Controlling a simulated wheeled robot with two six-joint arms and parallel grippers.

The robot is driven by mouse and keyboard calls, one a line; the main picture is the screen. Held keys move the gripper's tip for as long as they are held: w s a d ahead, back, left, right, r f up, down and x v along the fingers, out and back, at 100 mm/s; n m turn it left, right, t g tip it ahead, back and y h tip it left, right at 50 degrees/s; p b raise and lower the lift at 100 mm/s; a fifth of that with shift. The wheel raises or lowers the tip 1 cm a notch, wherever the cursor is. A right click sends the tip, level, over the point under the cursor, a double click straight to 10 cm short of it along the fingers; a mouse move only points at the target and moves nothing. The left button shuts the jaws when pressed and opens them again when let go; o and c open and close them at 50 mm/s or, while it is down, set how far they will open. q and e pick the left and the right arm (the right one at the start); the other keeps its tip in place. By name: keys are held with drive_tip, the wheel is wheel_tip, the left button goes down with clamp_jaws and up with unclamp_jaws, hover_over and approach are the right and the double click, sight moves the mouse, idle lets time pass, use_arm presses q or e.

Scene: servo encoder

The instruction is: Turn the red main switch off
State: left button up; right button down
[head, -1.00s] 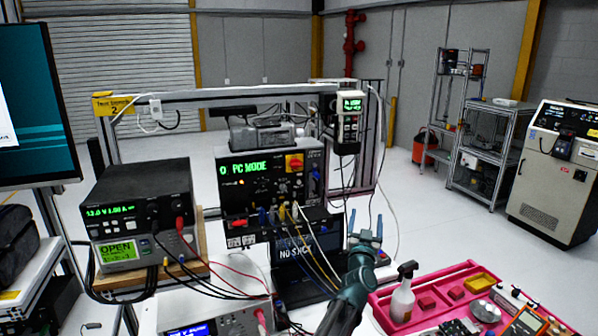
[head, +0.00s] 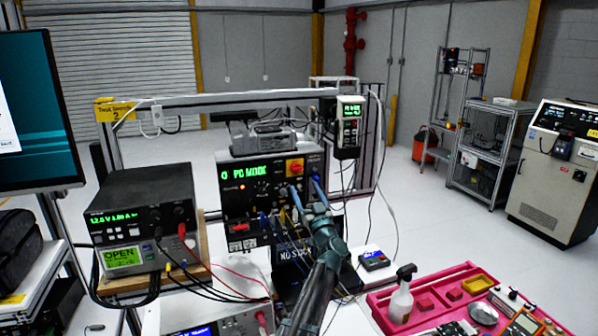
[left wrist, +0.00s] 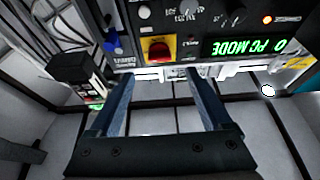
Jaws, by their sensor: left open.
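The red main switch (head: 294,167) is a red knob on a yellow plate at the upper right of the black control box (head: 236,190), whose green display reads PC MODE. It also shows in the left wrist view (left wrist: 158,50). My left gripper (head: 305,192) is open, with its blue fingers just in front of the box and below the switch in the head view. In the left wrist view the open fingers (left wrist: 160,88) point toward the panel, with the switch between their lines and a gap before it. Nothing is between the fingers. My right gripper is not in view.
Several cables hang from the box's lower front. A handheld meter (head: 349,127) hangs on the frame right of the box. A power supply (head: 140,217) stands at left. A pink tray (head: 432,291) with a spray bottle (head: 401,295) lies at lower right.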

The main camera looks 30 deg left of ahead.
sight(298, 172)
use_arm(q)
drive_tip(key=p+x, duration=0.2)
drive_tip(key=x, duration=0.5)
drive_tip(key=shift+w+a, duration=0.15)
drive_tip(key=shift+w, duration=0.05)
clamp_jaws()
